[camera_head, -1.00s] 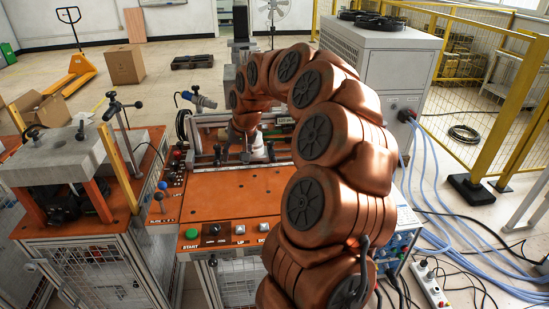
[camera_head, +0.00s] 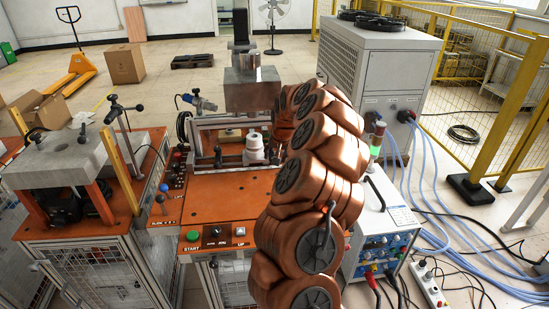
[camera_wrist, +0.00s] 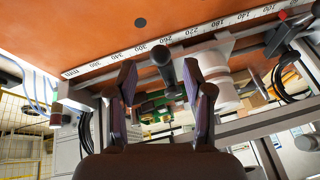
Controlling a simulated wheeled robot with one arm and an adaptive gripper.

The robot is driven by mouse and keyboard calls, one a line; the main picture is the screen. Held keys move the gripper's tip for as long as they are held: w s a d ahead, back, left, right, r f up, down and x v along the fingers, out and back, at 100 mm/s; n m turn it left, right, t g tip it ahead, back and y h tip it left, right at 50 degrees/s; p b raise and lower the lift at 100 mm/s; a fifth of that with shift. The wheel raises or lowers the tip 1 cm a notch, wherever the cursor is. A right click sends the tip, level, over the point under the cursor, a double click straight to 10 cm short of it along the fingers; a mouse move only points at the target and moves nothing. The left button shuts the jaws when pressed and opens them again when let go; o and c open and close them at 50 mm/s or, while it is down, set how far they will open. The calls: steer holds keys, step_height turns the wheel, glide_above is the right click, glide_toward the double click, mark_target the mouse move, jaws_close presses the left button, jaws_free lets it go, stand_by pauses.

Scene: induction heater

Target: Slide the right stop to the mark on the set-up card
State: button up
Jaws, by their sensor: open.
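In the wrist view, a dark stop post (camera_wrist: 163,66) stands at the millimetre scale (camera_wrist: 125,54), between my fingers as seen; by the rig's layout it looks like the right stop. My gripper (camera_wrist: 162,84) is open, its two fingers apart on either side of the post. No contact with the post is clear. Another dark stop with a red part (camera_wrist: 280,38) is at the wrist view's right; the left stop seems to show in the head view (camera_head: 218,156). In the head view, my arm hides the gripper and right stop. I cannot make out the set-up card.
A white cylinder (camera_head: 255,146) stands between the stops and shows close to my right-hand finger in the wrist view (camera_wrist: 214,72). A metal block (camera_head: 251,90) hangs above it. The orange table top (camera_head: 215,195) is largely clear. A power supply (camera_head: 385,225) stands to the right.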

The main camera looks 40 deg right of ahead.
steer(key=shift+p+x, duration=0.5)
steer(key=shift+x, duration=1.2)
steer(key=shift+c, duration=0.2)
jaws_close()
